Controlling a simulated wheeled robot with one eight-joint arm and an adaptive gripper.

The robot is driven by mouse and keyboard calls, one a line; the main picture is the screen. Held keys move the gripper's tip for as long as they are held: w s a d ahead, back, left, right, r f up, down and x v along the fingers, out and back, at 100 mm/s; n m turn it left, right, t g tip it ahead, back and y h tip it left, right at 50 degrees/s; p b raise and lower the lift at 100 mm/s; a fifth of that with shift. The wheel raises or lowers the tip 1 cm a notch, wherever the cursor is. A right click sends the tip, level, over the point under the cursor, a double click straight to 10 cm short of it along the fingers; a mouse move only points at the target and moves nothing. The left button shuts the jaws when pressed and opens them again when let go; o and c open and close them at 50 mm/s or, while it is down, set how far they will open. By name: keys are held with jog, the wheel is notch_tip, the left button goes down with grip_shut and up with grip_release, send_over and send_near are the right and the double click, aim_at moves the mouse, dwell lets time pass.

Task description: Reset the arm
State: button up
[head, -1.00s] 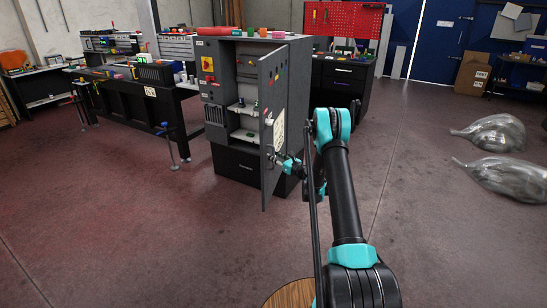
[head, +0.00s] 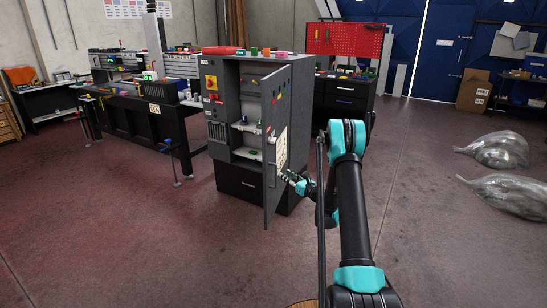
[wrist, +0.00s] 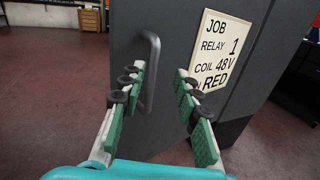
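My gripper (head: 288,177) is at the outer face of the open door (head: 276,184) of a grey control cabinet (head: 217,128). In the wrist view my gripper (wrist: 158,72) is open, its two green-padded fingers apart. The door's grey bar handle (wrist: 153,72) shows between the fingers in the picture, closer to the left one. I see no grip on it; whether it touches a finger I cannot tell. A job label reading "RELAY 1 COIL 48V RED" (wrist: 219,50) is on the door to the right.
A dark workbench (head: 135,123) stands left of the cabinet. A black drawer unit (head: 343,97) and red pegboard (head: 345,40) are behind. Clear plastic bags (head: 510,192) lie on the floor at right. The floor between is clear.

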jog(key=s+d+r+m+t+h, duration=0.1)
jog(key=s+d+r+m+h, duration=0.1)
jog(key=d+r+m+h, duration=0.35)
jog(key=s+d+r+m+t+h, duration=0.1)
jog(key=s+d+r+m+h, duration=0.15)
jog(key=r+m, duration=0.6)
jog(key=s+d+r+m+t+h, duration=0.1)
jog(key=s+d+r+m+h, duration=0.2)
jog(key=r+m, duration=0.45)
jog(key=s+d+f+m+g+h, duration=0.1)
jog(key=s+f+m+g+h, duration=0.2)
jog(key=s+m, duration=0.6)
jog(key=s+f+m+g, duration=0.3)
jog(key=s+m+g, duration=0.2)
jog(key=s, duration=0.8)
jog(key=s+a+f+m+g+y, duration=0.1)
jog(key=s+a+f+m+g, duration=0.1)
jog(key=s, duration=0.5)
jog(key=s+a+f+m+g+y, duration=0.1)
jog(key=s+a+f+m+g, duration=0.1)
jog(key=s, duration=0.6)
jog(key=s+a+f+m+g+y, duration=0.1)
jog(key=s+a+f, duration=0.3)
jog(key=s, duration=0.4)
jog(key=shift+s+f+m+g+y, duration=0.15)
jog(key=shift+f+m+g+y, duration=0.25)
jog(key=shift+f+m, duration=0.4)
jog(key=shift+a+r, duration=0.1)
